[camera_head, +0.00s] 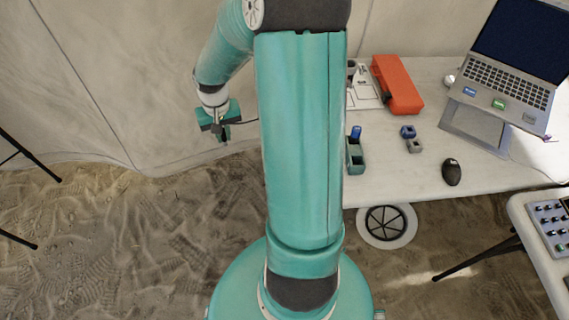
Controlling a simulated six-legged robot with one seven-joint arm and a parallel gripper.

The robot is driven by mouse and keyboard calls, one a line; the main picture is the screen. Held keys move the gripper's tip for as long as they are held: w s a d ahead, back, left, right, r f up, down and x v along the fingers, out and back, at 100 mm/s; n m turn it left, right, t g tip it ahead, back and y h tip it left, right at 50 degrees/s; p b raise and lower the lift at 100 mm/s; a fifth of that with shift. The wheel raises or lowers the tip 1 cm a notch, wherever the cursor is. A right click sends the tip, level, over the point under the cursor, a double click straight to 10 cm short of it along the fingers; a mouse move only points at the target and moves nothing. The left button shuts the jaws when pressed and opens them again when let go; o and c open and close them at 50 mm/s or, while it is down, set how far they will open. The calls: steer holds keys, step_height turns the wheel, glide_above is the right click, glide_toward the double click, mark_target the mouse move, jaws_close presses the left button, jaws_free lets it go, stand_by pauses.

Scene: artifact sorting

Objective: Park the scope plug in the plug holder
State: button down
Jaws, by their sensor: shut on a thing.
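My gripper (222,136) hangs in the left part of the view, left of my upright arm link and apart from the table. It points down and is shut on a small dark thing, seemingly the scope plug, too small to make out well. A green block with square openings (355,168), likely the plug holder, stands at the table's left front. A blue piece (356,131) stands upright at its rear; the front opening looks empty. My arm hides the table's left edge.
The white table (390,185) also holds an orange case (397,84), small blue (407,131) and grey (414,146) blocks, a black mouse (452,172) and a laptop on a stand (508,75). A control panel (552,222) is at lower right. Sandy floor lies below my gripper.

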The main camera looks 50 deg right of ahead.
steer(key=s+d+r+m, duration=0.2)
steer(key=s+m, duration=0.1)
steer(key=s, duration=0.7)
steer(key=s+d+r+m, duration=0.2)
steer(key=s+d+m, duration=0.15)
steer(key=s, duration=0.65)
steer(key=s+d+r+m, duration=0.1)
steer(key=s+m, duration=0.3)
steer(key=s, duration=0.5)
steer(key=shift+n, duration=0.25)
steer(key=w+f, duration=0.2)
steer(key=w, duration=0.2)
steer(key=w+d+f, duration=0.1)
steer(key=w+f, duration=0.2)
steer(key=w, duration=0.1)
steer(key=w+d+f, duration=0.1)
steer(key=w+f, duration=0.2)
steer(key=w, duration=0.1)
steer(key=shift+w+d+f, duration=0.2)
steer(key=shift+d+f, duration=0.05)
steer(key=shift+w+f, duration=0.35)
steer(key=shift+f, duration=0.1)
step_height(320, 180, down, 3)
steer(key=shift+w+d+f, duration=0.1)
steer(key=shift+f, duration=0.05)
steer(key=c, duration=1.4)
jaws_free()
steer(key=shift+c, duration=0.2)
